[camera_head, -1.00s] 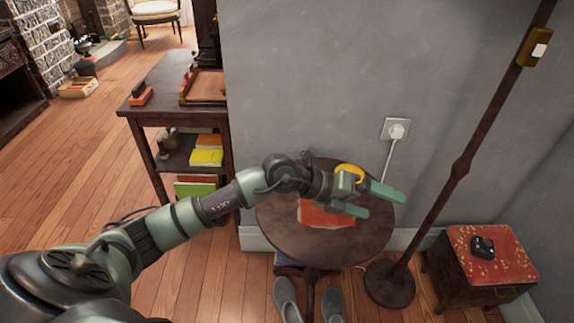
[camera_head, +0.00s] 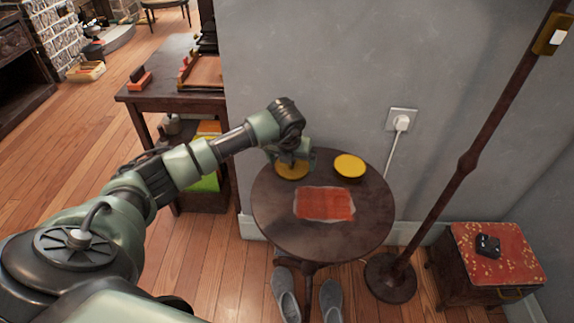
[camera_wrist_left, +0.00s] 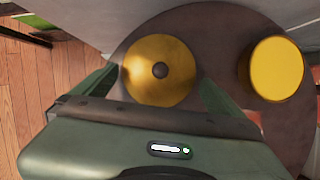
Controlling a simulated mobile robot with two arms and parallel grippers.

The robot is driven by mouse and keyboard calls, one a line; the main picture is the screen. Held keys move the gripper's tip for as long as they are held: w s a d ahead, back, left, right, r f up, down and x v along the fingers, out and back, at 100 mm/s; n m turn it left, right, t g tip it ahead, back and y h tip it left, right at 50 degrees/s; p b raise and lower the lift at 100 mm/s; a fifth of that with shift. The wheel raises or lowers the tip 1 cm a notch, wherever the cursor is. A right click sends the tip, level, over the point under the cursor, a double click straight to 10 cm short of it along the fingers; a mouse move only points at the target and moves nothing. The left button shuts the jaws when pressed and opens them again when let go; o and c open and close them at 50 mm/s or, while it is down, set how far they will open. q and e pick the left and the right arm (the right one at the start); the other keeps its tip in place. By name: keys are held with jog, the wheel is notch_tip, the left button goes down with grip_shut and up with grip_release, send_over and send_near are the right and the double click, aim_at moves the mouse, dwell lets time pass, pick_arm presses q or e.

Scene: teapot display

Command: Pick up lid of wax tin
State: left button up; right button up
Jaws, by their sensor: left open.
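In the head view the lid (camera_head: 292,174) is partly covered by my left gripper (camera_head: 291,160). In the left wrist view the open fingers of this gripper (camera_wrist_left: 158,88) stand on either side of the lid, above it. I cannot tell whether they touch it. A round yellow piece, seemingly the open wax tin (camera_head: 349,165), sits to the right of the lid; it also shows in the left wrist view (camera_wrist_left: 276,68). My right gripper is not in view.
A red cloth or paper (camera_head: 324,204) lies on the table in front of the lid and tin. The grey wall with a plugged socket (camera_head: 402,121) is close behind. A lamp pole (camera_head: 465,165) stands right; a dark shelf table (camera_head: 160,80) stands left.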

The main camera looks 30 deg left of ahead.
pick_arm(q)
jog(key=shift+w+f, duration=0.35)
jog(key=shift+f, duration=0.2)
jog(key=shift+w+f, duration=0.15)
jog(key=shift+w, duration=0.25)
jog(key=shift+s+a, duration=0.25)
jog(key=shift+s, duration=0.1)
jog(key=c, duration=0.9)
jog(key=shift+s+a, duration=0.1)
jog(key=shift+s, duration=0.05)
jog(key=shift+c, duration=0.3)
jog(key=shift+s, duration=0.1)
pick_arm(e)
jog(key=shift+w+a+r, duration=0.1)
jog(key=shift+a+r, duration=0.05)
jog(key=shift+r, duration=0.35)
